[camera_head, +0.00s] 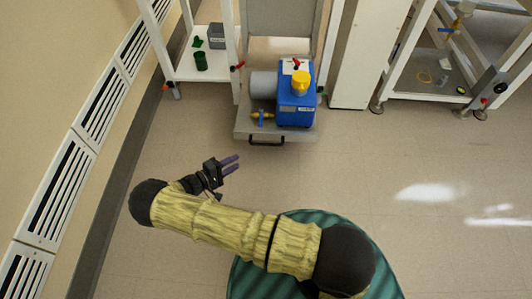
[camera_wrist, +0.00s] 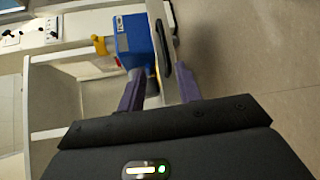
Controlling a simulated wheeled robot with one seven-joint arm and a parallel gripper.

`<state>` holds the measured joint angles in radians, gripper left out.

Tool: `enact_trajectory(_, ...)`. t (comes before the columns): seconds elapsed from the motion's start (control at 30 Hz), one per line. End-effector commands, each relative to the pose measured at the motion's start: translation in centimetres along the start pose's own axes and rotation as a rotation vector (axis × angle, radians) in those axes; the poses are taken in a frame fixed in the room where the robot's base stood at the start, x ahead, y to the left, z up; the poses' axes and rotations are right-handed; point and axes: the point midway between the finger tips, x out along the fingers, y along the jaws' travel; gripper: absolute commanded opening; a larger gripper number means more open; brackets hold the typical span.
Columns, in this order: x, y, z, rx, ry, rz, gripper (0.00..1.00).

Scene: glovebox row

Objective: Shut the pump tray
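The pump tray (camera_head: 243,124) is a grey pull-out tray low between white frame legs, and it sticks out over the floor. A blue pump (camera_head: 297,104) with a yellow cap and a grey motor stands on it. A black bar handle (camera_head: 267,141) is on the tray's front edge; it also shows in the wrist view (camera_wrist: 186,82). My gripper (camera_head: 230,164) is in front of the tray, left of and nearer than the handle, touching nothing that I can see. In the wrist view its two purple fingers (camera_wrist: 161,92) stand apart with nothing between them.
A white shelf frame (camera_head: 205,75) with a green cup and grey box stands left of the tray. Another white frame (camera_head: 425,94) with a grey shelf stands at the right. A vented wall (camera_head: 70,180) runs along the left. The floor (camera_head: 430,150) in front is clear.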

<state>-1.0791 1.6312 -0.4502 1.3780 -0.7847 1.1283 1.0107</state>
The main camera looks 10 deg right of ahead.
Motion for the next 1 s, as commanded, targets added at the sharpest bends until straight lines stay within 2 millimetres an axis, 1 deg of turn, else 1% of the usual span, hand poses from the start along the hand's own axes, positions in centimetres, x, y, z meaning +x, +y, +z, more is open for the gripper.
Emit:
enact_trajectory(0.03, -0.1, -1.3, -0.4, 0.001, 0.018, 0.022, 0.34)
enact_trajectory(0.1, -0.2, -1.5, -0.6, 0.005, 0.03, 0.037, 0.34)
enact_trajectory(0.43, -0.2, -1.3, -0.5, 0.005, 0.031, 0.038, 0.34)
enact_trajectory(0.57, 0.4, -1.4, -0.5, 0.005, 0.029, 0.038, 0.34)
enact_trajectory(0.67, 1.5, -1.4, -0.6, 0.005, 0.029, 0.038, 0.34)
enact_trajectory(0.73, 2.5, -1.4, -0.6, 0.005, 0.027, 0.037, 0.34)
enact_trajectory(1.0, 7.3, -1.4, -0.7, 0.004, 0.027, 0.037, 0.34)
